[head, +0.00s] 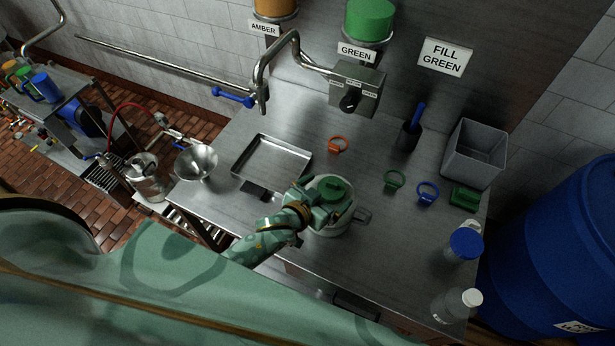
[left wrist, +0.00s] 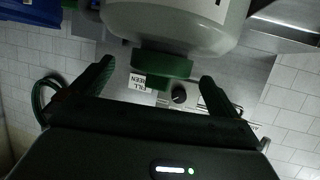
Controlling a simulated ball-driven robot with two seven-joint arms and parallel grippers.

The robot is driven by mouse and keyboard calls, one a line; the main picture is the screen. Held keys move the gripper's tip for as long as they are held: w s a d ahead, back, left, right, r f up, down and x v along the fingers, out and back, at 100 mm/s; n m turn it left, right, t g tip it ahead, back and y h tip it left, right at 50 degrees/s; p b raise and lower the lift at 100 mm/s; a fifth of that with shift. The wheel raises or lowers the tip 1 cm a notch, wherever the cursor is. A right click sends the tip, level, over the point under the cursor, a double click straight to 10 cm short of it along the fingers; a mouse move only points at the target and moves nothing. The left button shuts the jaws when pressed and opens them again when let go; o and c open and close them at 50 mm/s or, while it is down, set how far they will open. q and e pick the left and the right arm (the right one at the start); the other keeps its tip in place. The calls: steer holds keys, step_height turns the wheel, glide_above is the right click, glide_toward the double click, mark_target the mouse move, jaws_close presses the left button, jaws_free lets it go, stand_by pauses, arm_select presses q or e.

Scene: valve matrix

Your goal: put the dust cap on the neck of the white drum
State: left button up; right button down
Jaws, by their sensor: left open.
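The white drum (head: 327,222) stands on the steel bench in the head view, its handle at the right. A green cap (head: 335,189) sits on top of it; the left wrist view shows this cap (left wrist: 160,64) at the neck of the drum (left wrist: 175,25), with a narrower green grip on its face. I cannot tell whether it is fully seated. My left gripper (head: 318,203) is beside the cap. Its fingers (left wrist: 155,85) are apart, one on each side of the cap's grip, with gaps visible. My right gripper is not in view.
An orange ring tag (head: 338,145), a green one (head: 394,180) and a blue one (head: 428,191) lie behind and right of the drum. A steel tray (head: 246,164) is at the left. A grey bin (head: 474,153) and bottles (head: 463,247) stand at the right. A spout (head: 262,92) overhangs the bench.

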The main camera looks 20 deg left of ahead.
arm_select(q)
steer(key=v, duration=1.5)
steer(key=shift+a, duration=0.1)
